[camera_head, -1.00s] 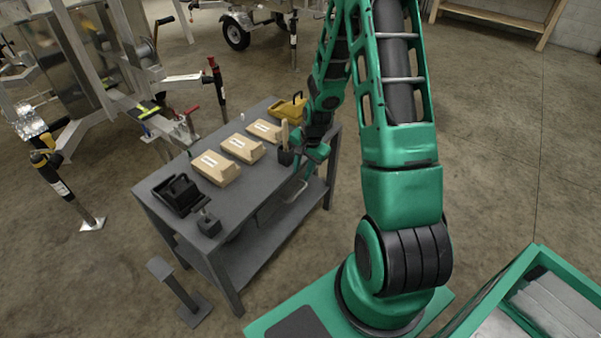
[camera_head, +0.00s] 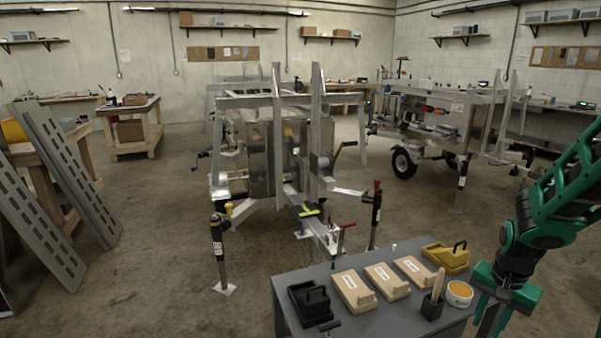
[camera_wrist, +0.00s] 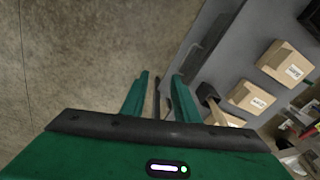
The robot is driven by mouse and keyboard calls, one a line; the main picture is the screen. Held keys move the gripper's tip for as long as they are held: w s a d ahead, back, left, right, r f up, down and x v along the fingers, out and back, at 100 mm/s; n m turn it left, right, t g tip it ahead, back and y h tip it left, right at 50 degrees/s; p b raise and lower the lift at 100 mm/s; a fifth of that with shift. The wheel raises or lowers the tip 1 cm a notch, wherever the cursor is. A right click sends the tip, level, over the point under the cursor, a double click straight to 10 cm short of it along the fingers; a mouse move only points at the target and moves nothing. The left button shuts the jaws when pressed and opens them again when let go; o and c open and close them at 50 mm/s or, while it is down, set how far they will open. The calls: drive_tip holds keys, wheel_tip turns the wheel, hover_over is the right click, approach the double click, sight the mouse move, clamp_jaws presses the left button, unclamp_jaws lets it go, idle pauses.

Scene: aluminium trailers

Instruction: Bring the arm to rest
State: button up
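My arm (camera_head: 556,208) is green and black and comes in from the right in the head view. My gripper (camera_head: 492,325) hangs at the right end of the grey table (camera_head: 375,325), pointing down, its tips near the picture's lower edge. In the wrist view my gripper (camera_wrist: 160,78) shows two green fingers standing apart, with floor and the table's side beyond them. A thin dark strip shows between the fingers; I cannot tell what it is. I see no object held.
The table carries a black caddy (camera_head: 309,303), several tan boxes (camera_head: 353,290), a yellow caddy (camera_head: 446,257), a dark holder (camera_head: 432,307) with a wooden handle, and a round tub (camera_head: 459,293). An aluminium trailer (camera_head: 262,165) stands behind.

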drive_tip(key=s+a+r+n, duration=0.2)
drive_tip(key=s+r, duration=0.5)
drive_tip(key=s, duration=0.3)
drive_tip(key=s+a+r+n, duration=0.2)
drive_tip(key=s+r, duration=0.5)
drive_tip(key=s, duration=0.4)
drive_tip(key=shift+s+a+g+y, duration=0.25)
drive_tip(key=shift+g+y, duration=0.15)
